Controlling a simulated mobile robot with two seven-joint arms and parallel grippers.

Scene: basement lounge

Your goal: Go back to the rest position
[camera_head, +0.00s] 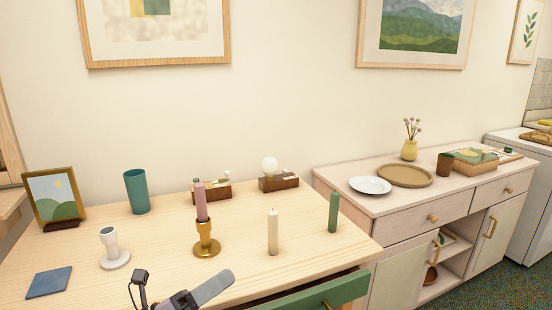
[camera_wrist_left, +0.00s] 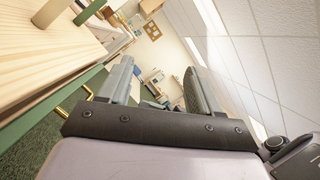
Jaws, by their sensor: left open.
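My left gripper (camera_head: 185,288) is at the bottom of the head view, in front of the wooden table top (camera_head: 160,235) near its front edge. Its two fingers also show in the left wrist view (camera_wrist_left: 160,85), spread apart with nothing between them. A green drawer front (camera_head: 318,293) with a brass handle is at the table's front, right of the gripper. A pink candle (camera_head: 201,202) stands upright in a brass holder (camera_head: 206,243) behind the gripper. My right gripper is not in view.
On the table are a cream candle (camera_head: 273,232), a green candle (camera_head: 333,212), a white candle holder (camera_head: 112,248), a teal cup (camera_head: 137,191), a blue square (camera_head: 49,282) and a picture frame (camera_head: 55,197). A sideboard (camera_head: 425,222) stands to the right.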

